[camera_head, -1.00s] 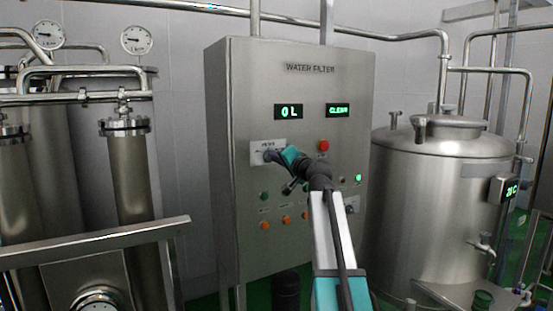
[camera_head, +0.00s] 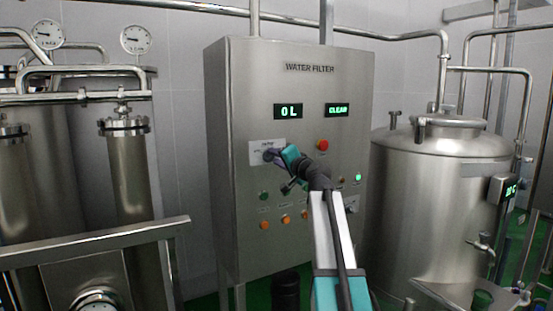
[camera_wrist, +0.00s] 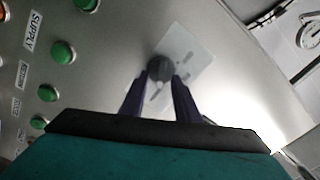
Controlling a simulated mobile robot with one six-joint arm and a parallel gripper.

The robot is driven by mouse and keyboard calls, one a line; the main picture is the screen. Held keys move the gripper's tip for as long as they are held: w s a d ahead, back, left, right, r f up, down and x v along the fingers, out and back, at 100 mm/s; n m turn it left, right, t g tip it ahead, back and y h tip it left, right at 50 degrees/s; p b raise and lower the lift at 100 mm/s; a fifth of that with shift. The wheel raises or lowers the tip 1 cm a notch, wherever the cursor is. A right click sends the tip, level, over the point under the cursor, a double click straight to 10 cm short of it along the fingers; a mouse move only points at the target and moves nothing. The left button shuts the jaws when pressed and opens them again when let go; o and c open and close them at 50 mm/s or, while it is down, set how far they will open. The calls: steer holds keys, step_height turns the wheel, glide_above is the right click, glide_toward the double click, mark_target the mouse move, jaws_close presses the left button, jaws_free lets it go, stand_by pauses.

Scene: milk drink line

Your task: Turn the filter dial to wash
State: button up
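The filter dial (camera_wrist: 160,68) is a round dark knob on a pale label plate (camera_head: 260,150) at the upper left of the water filter panel. My gripper (camera_head: 271,155) is at the plate in the head view and hides most of the dial there. In the wrist view the two dark fingers of my gripper (camera_wrist: 160,80) stand on either side of the dial, their tips close to its edges. I cannot tell whether they press on it. The dial's pointer direction is not readable.
A red button (camera_head: 322,145) sits right of the dial. Green (camera_head: 264,195) and orange buttons line the panel below my arm. Steel columns and a rail (camera_head: 90,240) stand left, a steel tank (camera_head: 435,200) right. The panel's upper front is free.

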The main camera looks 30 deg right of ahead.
steer(key=shift+s, duration=0.1)
steer(key=s+b, duration=0.4)
steer(key=s, duration=0.9)
steer(key=shift+s, duration=0.3)
